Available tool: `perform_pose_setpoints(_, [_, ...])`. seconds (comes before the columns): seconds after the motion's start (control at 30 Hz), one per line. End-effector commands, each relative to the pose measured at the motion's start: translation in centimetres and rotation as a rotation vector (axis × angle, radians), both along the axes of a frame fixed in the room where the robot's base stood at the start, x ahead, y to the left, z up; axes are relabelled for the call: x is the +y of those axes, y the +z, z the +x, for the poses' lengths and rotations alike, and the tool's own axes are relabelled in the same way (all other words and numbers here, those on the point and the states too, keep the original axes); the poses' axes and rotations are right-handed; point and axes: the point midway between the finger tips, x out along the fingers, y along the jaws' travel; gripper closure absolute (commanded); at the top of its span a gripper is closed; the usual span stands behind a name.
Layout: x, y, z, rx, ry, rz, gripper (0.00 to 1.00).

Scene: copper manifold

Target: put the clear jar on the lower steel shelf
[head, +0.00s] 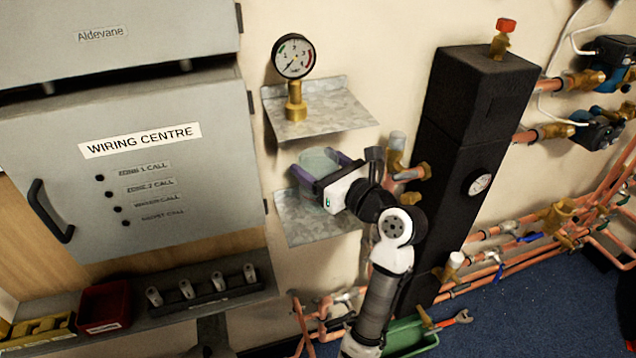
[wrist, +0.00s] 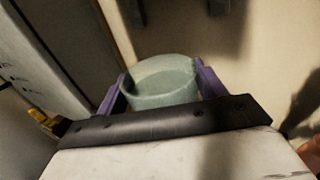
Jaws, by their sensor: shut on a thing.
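The clear jar (wrist: 160,83) is a pale greenish, see-through cylinder, upright between the two purple fingers in the wrist view. My gripper (head: 318,166) is shut on it. In the head view the jar (head: 318,158) is partly hidden by the fingers and the white gripper body. The lower steel shelf (head: 305,228) is a mottled grey plate on the wall, just below and behind the gripper. The jar is over this shelf; I cannot tell whether its base touches the plate.
The upper steel shelf (head: 335,110) is above the gripper and bears a pressure gauge (head: 294,62). The wiring centre cabinet (head: 150,170) stands close on the left. A black column (head: 460,150) with brass valves is close on the right.

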Motion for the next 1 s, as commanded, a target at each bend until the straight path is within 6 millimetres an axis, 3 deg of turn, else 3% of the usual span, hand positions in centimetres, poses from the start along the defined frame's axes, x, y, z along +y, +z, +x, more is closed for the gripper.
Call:
perform_pose_setpoints(0.33, [0.0, -3.8, 0.0, -0.001, 0.001, 0.002, 0.96])
perform_pose_setpoints(0.77, [0.0, -4.3, 0.0, -0.004, 0.0, 0.002, 0.96])
perform_pose_setpoints(0.8, [0.0, -4.5, 0.0, -0.001, 0.0, 0.0, 0.29])
perform_pose_setpoints(0.97, [0.0, -4.5, 0.0, -0.001, 0.0, 0.0, 0.09])
perform_pose_setpoints(1.0, [0.0, -4.5, 0.0, -0.001, 0.0, 0.0, 0.09])
